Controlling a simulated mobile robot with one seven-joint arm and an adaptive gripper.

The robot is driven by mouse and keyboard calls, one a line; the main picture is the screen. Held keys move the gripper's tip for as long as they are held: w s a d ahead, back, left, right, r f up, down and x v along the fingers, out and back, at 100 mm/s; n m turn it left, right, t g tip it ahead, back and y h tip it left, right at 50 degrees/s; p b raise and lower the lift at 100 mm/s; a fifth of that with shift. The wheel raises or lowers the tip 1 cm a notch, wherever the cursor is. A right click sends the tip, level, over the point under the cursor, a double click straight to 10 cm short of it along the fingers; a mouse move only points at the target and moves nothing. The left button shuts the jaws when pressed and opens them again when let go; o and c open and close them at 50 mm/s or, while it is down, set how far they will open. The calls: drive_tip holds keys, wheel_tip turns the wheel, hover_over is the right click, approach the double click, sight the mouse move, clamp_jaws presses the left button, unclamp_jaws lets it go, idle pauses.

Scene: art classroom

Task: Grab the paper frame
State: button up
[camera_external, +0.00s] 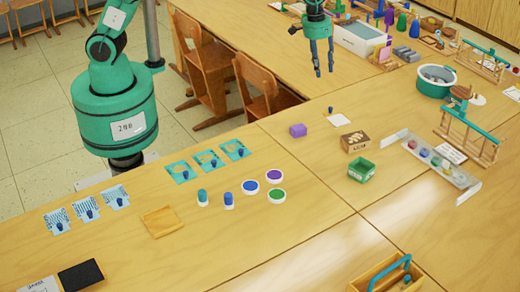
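A small flat wooden square (162,221), which may be the paper frame, lies on the front table (300,235) left of centre. A wooden stand with a teal top bar (472,130) is at the right; I cannot tell for sure which of these the name fits. My gripper (324,72) hangs fingers down at the upper middle, well away from both.
Picture cards (208,160), bottles (202,197) and round pots (277,196) lie near the wooden square. Wooden chairs (205,67) fill the left gap. The table's lower middle is clear.

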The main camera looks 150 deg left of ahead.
drive_tip(key=s+a+f+n, duration=0.2)
drive_tip(key=s+a+f, duration=0.3)
drive_tip(key=a+f, duration=0.2)
drive_tip(key=s+a+f+n+p, duration=0.1)
drive_tip(key=s+a+f+n, duration=0.1)
drive_tip(key=s+a+f, duration=0.4)
drive_tip(key=a+f, duration=0.1)
drive_tip(key=a, duration=0.2)
drive_tip(key=shift+s+f+h, duration=0.25)
drive_tip(key=shift+f+h, duration=0.05)
drive_tip(key=shift+f, duration=0.05)
drive_tip(key=shift+f, duration=0.1)
hover_over(331, 108)
drive_tip(key=shift+s+f+b, duration=0.2)
drive_tip(key=shift+f, duration=1.9)
drive_tip(key=shift+s+f+b, duration=0.15)
drive_tip(key=shift+f+b, duration=0.05)
drive_tip(key=shift+f, duration=1.85)
drive_tip(key=shift+f, duration=0.1)
drive_tip(key=shift+w+f+b, duration=0.15)
drive_tip(key=shift+f+b, duration=0.5)
drive_tip(key=shift+f, duration=1.9)
drive_tip(key=shift+c, duration=0.5)
